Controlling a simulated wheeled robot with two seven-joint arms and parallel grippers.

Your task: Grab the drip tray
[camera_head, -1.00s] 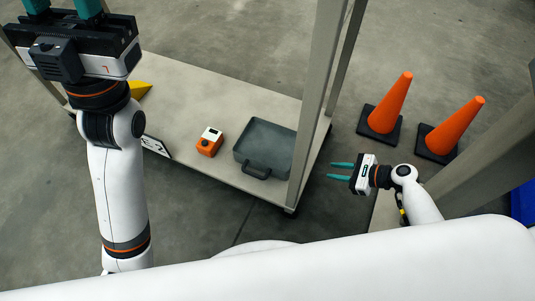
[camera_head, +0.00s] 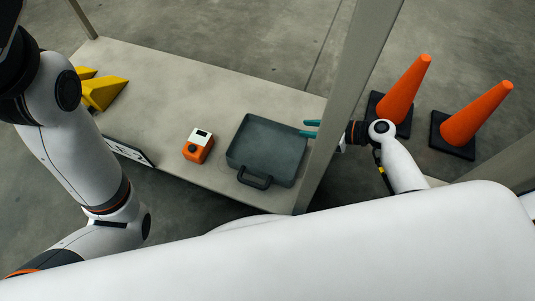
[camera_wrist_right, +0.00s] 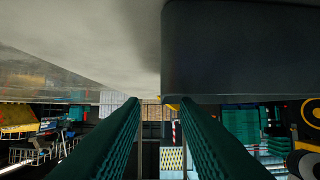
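The drip tray (camera_head: 268,152) is a dark grey-green shallow rectangular tray with a dark handle (camera_head: 254,179) on its near side. It lies flat on the pale cart shelf. My right gripper (camera_head: 310,128) is open at the tray's right side, its teal fingertips close to the tray's far right corner. The right wrist view shows both fingers (camera_wrist_right: 160,104) apart, with nothing held between them. The tray's dark surface (camera_wrist_right: 240,50) fills the upper right there; contact cannot be told. A cart post hides part of my right gripper in the head view. My left gripper is out of view.
An orange and white device (camera_head: 198,146) stands left of the tray. Yellow wedges (camera_head: 103,92) lie at the shelf's left end. The cart post (camera_head: 352,90) rises beside my right gripper. Two orange cones (camera_head: 405,88) stand on the floor at right. The shelf behind the tray is clear.

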